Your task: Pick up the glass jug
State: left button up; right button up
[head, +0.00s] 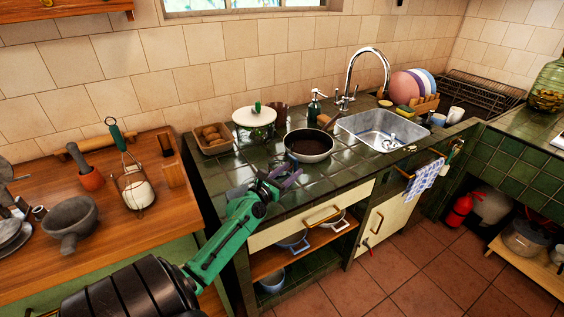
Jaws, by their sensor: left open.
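A large greenish glass vessel (548,88) with brownish contents stands on the right counter, cut off by the right edge of the head view. I cannot tell whether it is the glass jug; no other clear glass jug shows. My left gripper (287,176) has purple fingers and is open and empty. It is over the front left part of the dark green tiled counter (325,184), far to the left of the glass vessel. My right gripper is not in view.
A dark pan (309,146), a white lidded pot (254,124) and a wooden box (213,139) stand behind my left gripper. The sink (382,130) is to the right. A wooden worktop (108,237) with a mortar (70,218) is at the left. The front counter tiles are clear.

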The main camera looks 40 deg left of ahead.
aim_at(295, 168)
pick_arm(q)
jog(key=w, duration=0.3)
jog(key=shift+w, duration=0.15)
grip_shut()
dwell(1.1)
